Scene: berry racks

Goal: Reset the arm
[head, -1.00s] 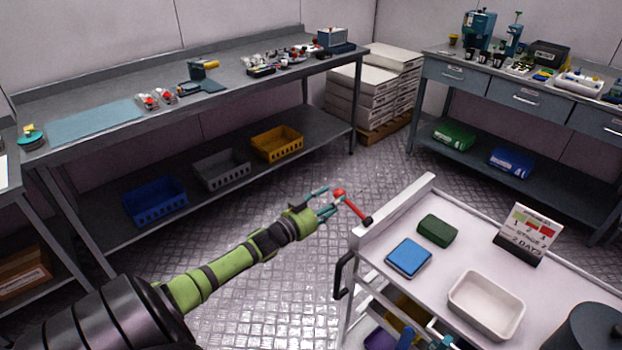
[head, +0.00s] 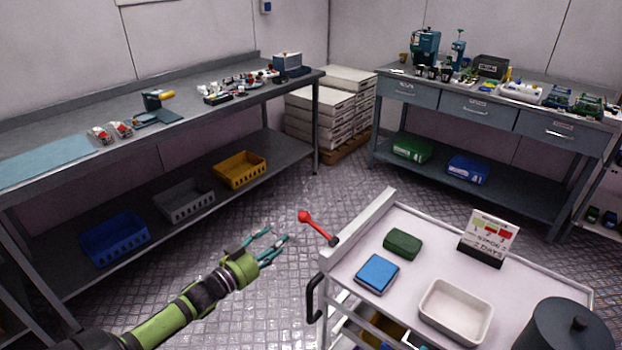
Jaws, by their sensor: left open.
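My left arm, green with dark bands, comes in from the bottom left of the head view. Its gripper (head: 277,239) is open, with teal fingers spread and nothing between them. My right gripper is not in view.
The cart top holds a blue box (head: 377,273), a green box (head: 403,243), a white tray (head: 456,312), a sign (head: 488,238) and a dark lidded pot (head: 570,330). Workbenches stand left and back right. Open metal floor (head: 270,290) surrounds my gripper.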

